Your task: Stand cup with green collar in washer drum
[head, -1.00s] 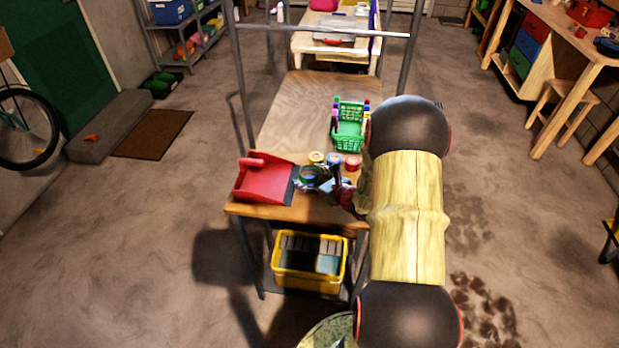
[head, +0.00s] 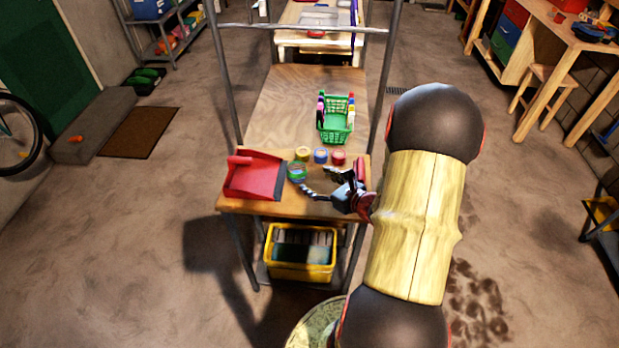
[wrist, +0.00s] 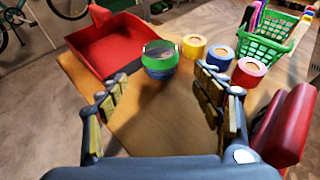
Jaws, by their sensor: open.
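The cup with the green collar (wrist: 160,60) stands upright on the wooden bench top; it also shows in the head view (head: 297,172), beside the red dustpan. My gripper (head: 322,184) is low over the near right part of the bench top. In the wrist view its fingers (wrist: 160,102) are spread wide, and the cup is beyond the fingertips, between their directions and not touched. The gripper is empty. I cannot make out a washer drum in these frames.
A red dustpan (wrist: 120,45) is left of the cup. Yellow (wrist: 194,46), blue (wrist: 219,57) and red (wrist: 248,72) tape-like rolls stand to its right. A green basket (head: 335,125) is farther back. A red object (wrist: 287,125) is close to my right finger.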

